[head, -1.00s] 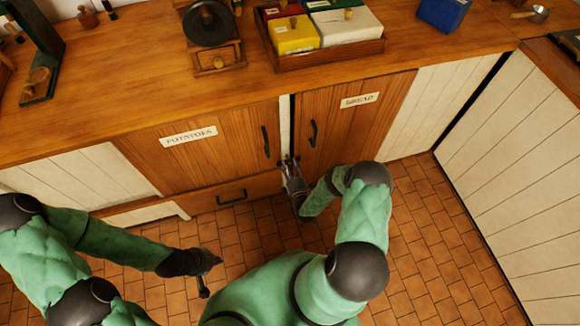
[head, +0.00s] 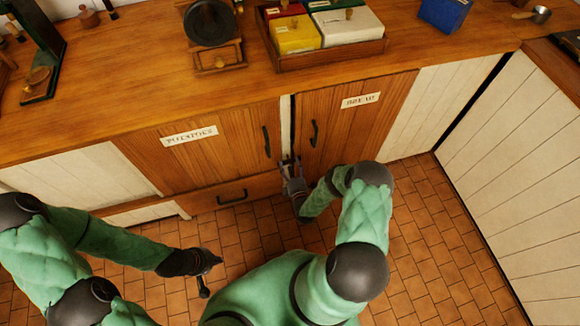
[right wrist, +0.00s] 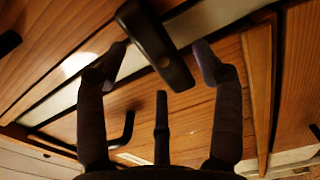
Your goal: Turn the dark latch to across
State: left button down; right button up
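The dark latch (right wrist: 157,45) is a stubby dark bar in front of the pale strip between two wooden doors. In the right wrist view its long body slants steeply across that strip. My right gripper (right wrist: 160,58) is open, with one fingertip on each side of the latch; I see gaps and cannot make out contact. In the head view my right gripper (head: 290,166) is low at the gap between the doors and hides most of the latch. My left gripper (head: 210,273) is open and empty above the tiled floor.
A drawer (head: 215,197) lies below. The counter (head: 130,95) above carries a grinder (head: 210,25) and a tray of boxes (head: 335,55). The tiled floor (head: 430,240) is clear at right.

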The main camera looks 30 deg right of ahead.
jog(key=v, duration=1.2)
dwell(0.5)
jog(key=w+a+r+m+g+y+p, duration=0.25)
jog(key=w+a+m+g+y, duration=0.3)
jog(key=a+m+g, duration=0.4)
jog(key=s+a+r+m+g+y, duration=0.1)
jog(key=s+a+r+m+g, duration=0.3)
jog(key=s+r, duration=0.3)
jog(key=s+a+r+m+g+y+p, duration=0.1)
jog(key=s+a+r+m+g, duration=0.2)
jog(key=s+a+r, duration=0.3)
jog(key=s+r+m, duration=0.1)
jog(key=s, duration=0.4)
jog(key=shift+g, duration=0.35)
jog(key=shift+s+y, duration=0.1)
jog(key=shift+y, duration=0.15)
